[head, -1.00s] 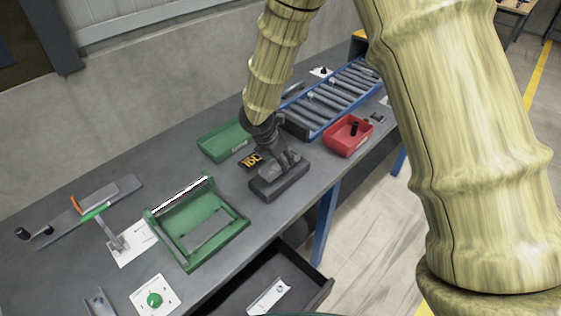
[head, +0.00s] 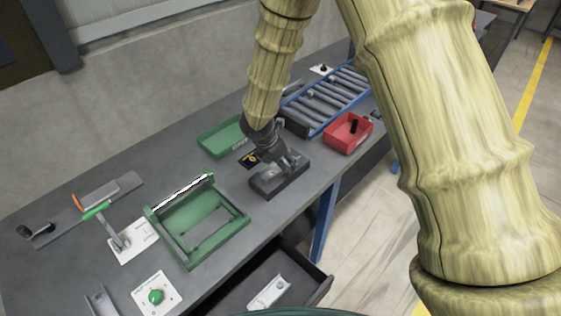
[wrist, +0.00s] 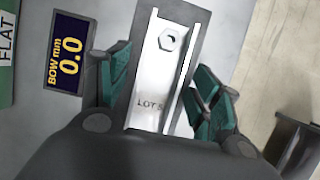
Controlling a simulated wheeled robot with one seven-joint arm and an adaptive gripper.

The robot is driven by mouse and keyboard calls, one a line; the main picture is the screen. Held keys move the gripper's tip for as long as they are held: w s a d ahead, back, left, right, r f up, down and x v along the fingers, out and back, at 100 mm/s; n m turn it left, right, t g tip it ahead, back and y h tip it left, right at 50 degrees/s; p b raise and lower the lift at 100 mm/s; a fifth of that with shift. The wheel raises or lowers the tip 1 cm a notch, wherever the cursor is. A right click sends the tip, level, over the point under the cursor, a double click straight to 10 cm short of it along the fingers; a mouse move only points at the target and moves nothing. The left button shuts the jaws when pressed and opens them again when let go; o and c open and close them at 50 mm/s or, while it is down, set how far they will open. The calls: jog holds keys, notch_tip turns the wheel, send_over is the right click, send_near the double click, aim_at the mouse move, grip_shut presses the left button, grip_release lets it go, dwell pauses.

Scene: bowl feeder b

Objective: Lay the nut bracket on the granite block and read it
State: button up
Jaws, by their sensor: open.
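The nut bracket (wrist: 160,75) is a bright metal channel with a hex nut near its far end and "LOT" lettering, partly cut off, near its close end. In the wrist view it lies along the dark granite block (wrist: 192,20). My gripper (wrist: 162,85) is open, with a green-padded finger on each side of the bracket. Its near end is hidden by the gripper body. In the head view my gripper (head: 284,160) is low over the granite block (head: 282,188) and hides most of the bracket. The display (wrist: 67,55) beside the block reads "BOW mm 0.0".
A green tray (head: 222,138) is behind the block, and a red bin (head: 348,134) and roller conveyor (head: 325,100) are to the right. A green frame (head: 200,220) stands left. An open drawer (head: 235,297) below holds another bracket (head: 268,292).

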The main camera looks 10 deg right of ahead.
jog(key=shift+r, duration=0.1)
jog(key=b+v, duration=0.1)
jog(key=v, duration=1.1)
jog(key=shift+b, duration=0.35)
